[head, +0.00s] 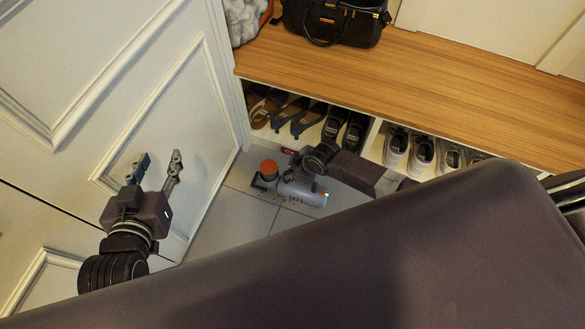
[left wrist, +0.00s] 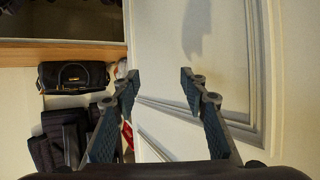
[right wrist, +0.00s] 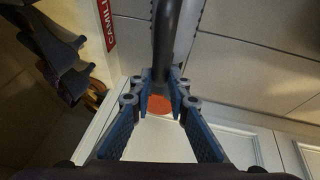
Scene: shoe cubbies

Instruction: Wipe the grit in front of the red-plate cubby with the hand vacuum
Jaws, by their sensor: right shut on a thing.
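The hand vacuum (head: 305,192), grey with an orange-red end, is low over the grey floor tiles in front of the cubbies. A red plate (head: 289,151) shows at the cubby's lower edge, partly hidden by my right arm; in the right wrist view the lettered plate (right wrist: 108,22) is at upper left. My right gripper (right wrist: 160,85) is shut on the vacuum's dark handle (right wrist: 166,40). My left gripper (head: 158,160) is open and empty beside the white panelled door. I cannot clearly make out the grit; the vacuum and arm cover part of the floor.
Several pairs of shoes (head: 305,117) stand in cubbies under a wooden bench top (head: 440,80). A black bag (head: 335,20) sits on the bench. The white door (head: 130,95) bounds the left side. Some bare tile (head: 240,205) shows left of the vacuum.

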